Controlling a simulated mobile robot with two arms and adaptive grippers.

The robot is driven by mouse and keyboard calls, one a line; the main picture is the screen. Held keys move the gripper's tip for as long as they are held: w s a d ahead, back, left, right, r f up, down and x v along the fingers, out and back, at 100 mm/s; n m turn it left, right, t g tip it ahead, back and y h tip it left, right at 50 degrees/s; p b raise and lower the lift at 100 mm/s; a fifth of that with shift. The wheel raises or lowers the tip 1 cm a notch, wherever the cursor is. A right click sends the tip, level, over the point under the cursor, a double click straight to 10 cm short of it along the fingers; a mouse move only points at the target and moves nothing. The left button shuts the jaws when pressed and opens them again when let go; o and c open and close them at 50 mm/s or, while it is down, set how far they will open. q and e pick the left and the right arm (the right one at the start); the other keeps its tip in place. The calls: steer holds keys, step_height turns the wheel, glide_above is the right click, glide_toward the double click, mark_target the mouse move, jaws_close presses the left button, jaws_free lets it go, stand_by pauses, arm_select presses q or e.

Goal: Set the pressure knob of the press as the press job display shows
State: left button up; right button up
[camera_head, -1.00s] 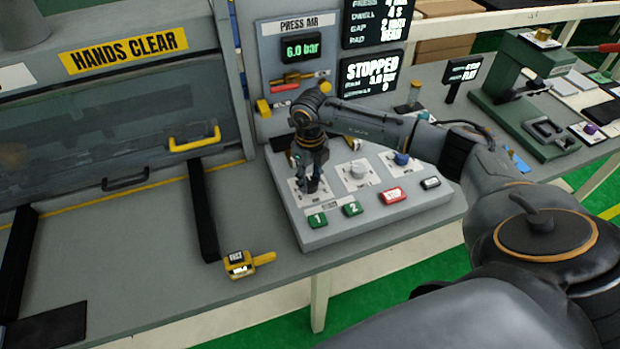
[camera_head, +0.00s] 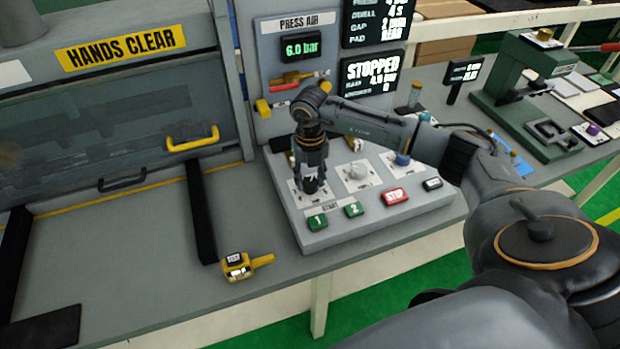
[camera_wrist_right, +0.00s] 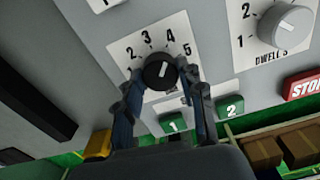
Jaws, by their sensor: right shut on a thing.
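The black pressure knob (camera_wrist_right: 158,72) of the press sits on a white dial plate marked 1 to 5 on the grey control box (camera_head: 345,235). My right gripper (camera_head: 312,187) points down at it, its two fingers closed around the knob's sides; it also shows in the right wrist view (camera_wrist_right: 161,80). The white pointer line on the knob points up and slightly right, about toward the 4. The press job display (camera_head: 375,20) is cut off at the top; its pressure line is not clearly readable. The status display (camera_head: 370,80) reads STOPPED, with about 4.0 bar below. My left gripper is not in view.
Beside the knob are a grey dwell knob (camera_head: 358,171) and a blue knob (camera_head: 402,159). Green buttons 1 (camera_head: 317,222) and 2 (camera_head: 354,209) and a red STOP button (camera_head: 395,197) lie along the front. A yellow tagged item (camera_head: 238,266) lies left of the box.

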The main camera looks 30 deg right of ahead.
mark_target(310, 182)
stand_by(0.3)
steer(key=o, duration=1.2)
step_height(310, 182, up, 12)
